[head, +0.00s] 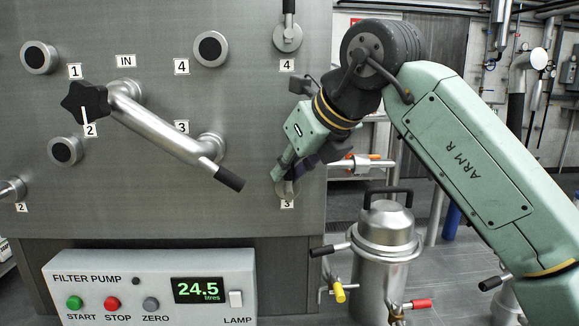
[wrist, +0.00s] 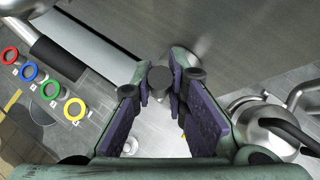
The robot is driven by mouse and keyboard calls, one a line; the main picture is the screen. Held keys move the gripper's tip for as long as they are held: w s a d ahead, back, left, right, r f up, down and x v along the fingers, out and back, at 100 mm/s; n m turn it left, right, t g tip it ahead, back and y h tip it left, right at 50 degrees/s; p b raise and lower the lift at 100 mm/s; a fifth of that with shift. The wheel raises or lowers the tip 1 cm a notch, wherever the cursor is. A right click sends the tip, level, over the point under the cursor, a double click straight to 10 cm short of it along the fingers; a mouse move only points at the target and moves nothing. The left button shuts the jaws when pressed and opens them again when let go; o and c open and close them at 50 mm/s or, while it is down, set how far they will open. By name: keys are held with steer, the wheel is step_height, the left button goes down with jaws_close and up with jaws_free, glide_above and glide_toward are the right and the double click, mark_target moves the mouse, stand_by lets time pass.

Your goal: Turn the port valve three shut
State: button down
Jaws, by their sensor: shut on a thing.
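Port valve three (head: 286,188) is on the lower right of the steel panel, just above a label "3" (head: 287,203). Its round metal base shows partly, and my gripper covers most of its handle. My gripper (head: 284,173) reaches in from the upper right, tilted down to the left, with its fingers at this valve. In the wrist view my gripper's purple pads close about the dark round end of the valve handle (wrist: 158,82). The handle's full direction is hidden.
Port valve four (head: 288,38) stands above, its black handle pointing up. A swing pipe with a black grip (head: 229,178) lies to the left. A steel vessel (head: 380,245) with small coloured-handled valves stands at lower right. The filter pump box (head: 150,285) is below left.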

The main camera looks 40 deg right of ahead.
steer(key=c, duration=1.6)
jaws_free()
steer(key=shift+o, duration=0.2)
steer(key=v, duration=1.2)
